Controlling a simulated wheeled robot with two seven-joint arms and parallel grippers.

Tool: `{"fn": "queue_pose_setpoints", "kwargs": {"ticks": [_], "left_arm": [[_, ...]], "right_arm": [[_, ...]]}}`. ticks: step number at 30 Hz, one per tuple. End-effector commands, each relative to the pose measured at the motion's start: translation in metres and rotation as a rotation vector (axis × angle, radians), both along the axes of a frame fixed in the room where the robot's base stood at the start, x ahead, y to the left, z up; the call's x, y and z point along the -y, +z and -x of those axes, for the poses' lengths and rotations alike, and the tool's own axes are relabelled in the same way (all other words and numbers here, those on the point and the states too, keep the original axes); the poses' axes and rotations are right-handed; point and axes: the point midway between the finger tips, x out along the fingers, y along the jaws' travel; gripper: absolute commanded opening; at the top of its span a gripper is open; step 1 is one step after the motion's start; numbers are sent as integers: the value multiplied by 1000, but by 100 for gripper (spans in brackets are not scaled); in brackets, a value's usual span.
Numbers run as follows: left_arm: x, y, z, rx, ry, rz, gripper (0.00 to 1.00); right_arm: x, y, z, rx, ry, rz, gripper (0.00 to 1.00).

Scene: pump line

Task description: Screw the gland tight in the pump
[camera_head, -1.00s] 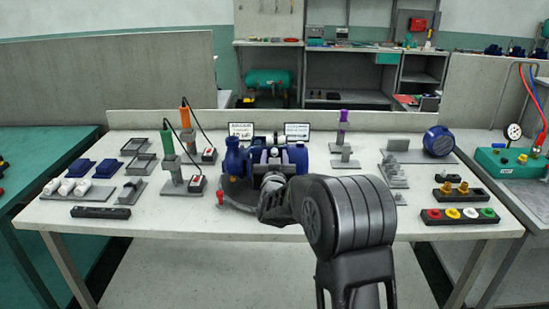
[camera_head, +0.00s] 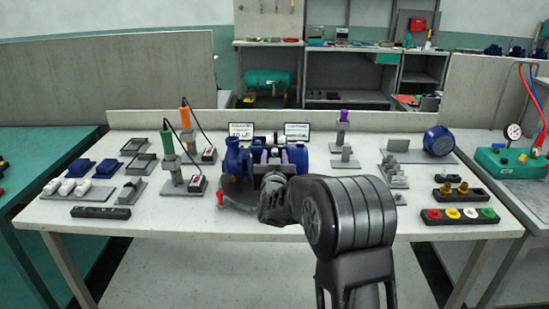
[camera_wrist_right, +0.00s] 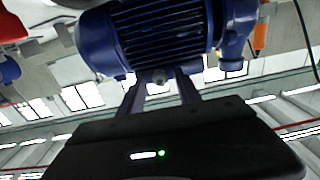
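The blue pump (camera_head: 236,158) stands at the middle of the table, with its blue finned motor body (camera_head: 298,156) to the right. My right gripper (camera_wrist_right: 160,78) reaches to it from the front; in the head view my own wrist hides its fingers and the spot they reach. In the right wrist view the motor (camera_wrist_right: 155,35) fills the top. The two fingers are apart, and a small grey fitting (camera_wrist_right: 158,76), perhaps the gland, shows between their tips. I cannot tell whether they touch it. My left gripper is not in view.
Left are an orange-topped tool on a stand (camera_head: 185,118), blue blocks (camera_head: 105,168) and white parts (camera_head: 66,187). Right are a purple-topped tool (camera_head: 343,125), grey fixtures (camera_head: 393,170) and a coloured button strip (camera_head: 460,215).

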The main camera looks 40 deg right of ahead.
Motion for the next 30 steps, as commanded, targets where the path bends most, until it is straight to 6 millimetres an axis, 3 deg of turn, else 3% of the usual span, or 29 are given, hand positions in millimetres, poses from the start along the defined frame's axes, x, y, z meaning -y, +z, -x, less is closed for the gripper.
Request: {"fn": "queue_pose_setpoints", "kwargs": {"ticks": [7, 16, 30], "left_arm": [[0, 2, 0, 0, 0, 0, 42], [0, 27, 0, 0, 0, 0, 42], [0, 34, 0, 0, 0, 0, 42]], "right_arm": [[0, 1, 0, -6, 0, 9, 40], [0, 4, 0, -153, 1, 209, 40], [-1, 2, 0, -208, 1, 284, 40]]}}
